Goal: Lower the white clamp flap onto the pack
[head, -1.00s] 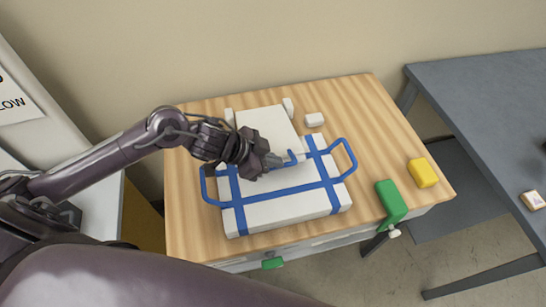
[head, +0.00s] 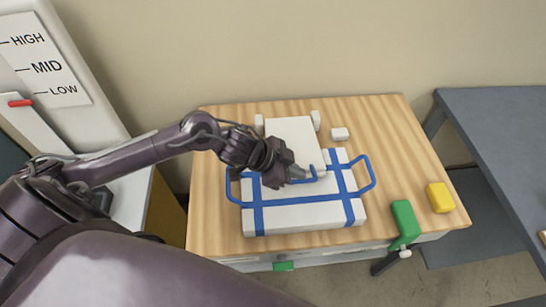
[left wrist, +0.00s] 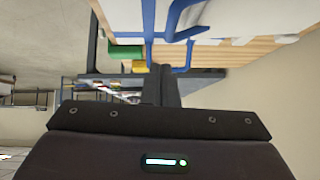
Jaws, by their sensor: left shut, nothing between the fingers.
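The pack (head: 285,222) is a white slab with blue straps and blue loop handles, lying flat on the wooden bench top. The white clamp flap (head: 290,133) is a flat panel running from two white posts at the back towards the pack's far edge. I cannot tell whether its front edge touches the pack. My left gripper (head: 304,174) is shut and empty, with its tips low over the pack near the flap's front edge and a small blue hook. Its shut fingers show in the left wrist view (left wrist: 161,85). The gripper hides part of the flap's front. My right gripper is out of view.
A green block (head: 404,220) and a yellow block (head: 440,197) sit at the bench's right. A small white block (head: 340,133) lies behind the pack. A grey table (head: 500,125) stands at right, and a HIGH/MID/LOW panel (head: 45,65) at left.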

